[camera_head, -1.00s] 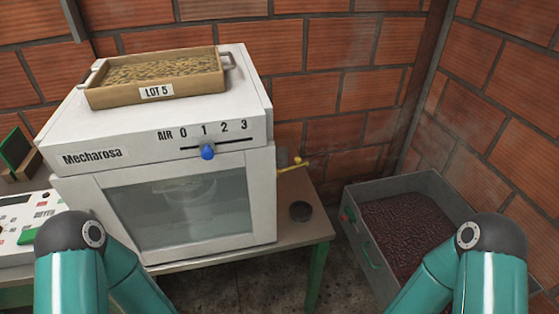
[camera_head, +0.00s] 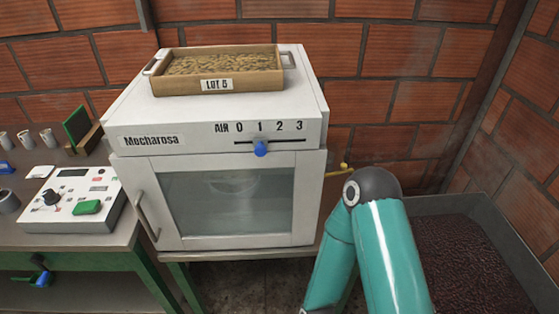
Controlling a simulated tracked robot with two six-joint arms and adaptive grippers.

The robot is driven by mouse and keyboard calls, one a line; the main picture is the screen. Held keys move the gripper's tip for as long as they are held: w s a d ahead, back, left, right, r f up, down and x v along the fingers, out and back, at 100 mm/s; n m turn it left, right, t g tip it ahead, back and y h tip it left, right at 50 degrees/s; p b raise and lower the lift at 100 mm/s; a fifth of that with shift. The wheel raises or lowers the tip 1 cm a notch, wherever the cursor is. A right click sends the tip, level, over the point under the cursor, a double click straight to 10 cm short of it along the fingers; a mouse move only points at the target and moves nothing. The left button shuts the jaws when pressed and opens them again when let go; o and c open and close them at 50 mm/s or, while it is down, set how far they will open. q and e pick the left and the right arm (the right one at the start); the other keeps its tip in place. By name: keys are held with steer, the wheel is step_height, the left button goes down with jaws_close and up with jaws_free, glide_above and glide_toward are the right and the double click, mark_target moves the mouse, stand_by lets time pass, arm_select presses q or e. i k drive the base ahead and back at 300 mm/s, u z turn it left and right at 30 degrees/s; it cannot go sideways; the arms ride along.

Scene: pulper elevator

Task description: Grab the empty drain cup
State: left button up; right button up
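The round dark cup-like object that stood on the table below the small yellow tap (camera_head: 345,167) is not visible now. My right arm covers that spot. A grey cup-like object (camera_head: 9,201) lies at the left edge, next to the control box; I cannot tell if it is the drain cup. Small grey cups (camera_head: 25,139) stand in a row at the back left. My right arm's elbow stands in front of the table's right end, but its gripper is below the picture. My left arm and gripper are out of view.
The white Mecharosa machine (camera_head: 135,168) fills the middle of the table, with the LOT 5 wooden tray (camera_head: 165,86) on top. A control box (camera_head: 103,213) with a green button is at left. A grey bin (camera_head: 470,206) of dark beans stands at right.

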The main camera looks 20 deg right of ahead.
mark_target(330, 163)
steer(key=z, duration=0.95)
steer(key=i, duration=0.1)
steer(key=u, duration=1.9)
steer(key=k, duration=1.65)
steer(key=z, duration=0.65)
steer(key=i, duration=0.45)
steer(key=z, duration=0.6)
steer(key=i, duration=1)
steer(key=u, duration=0.1)
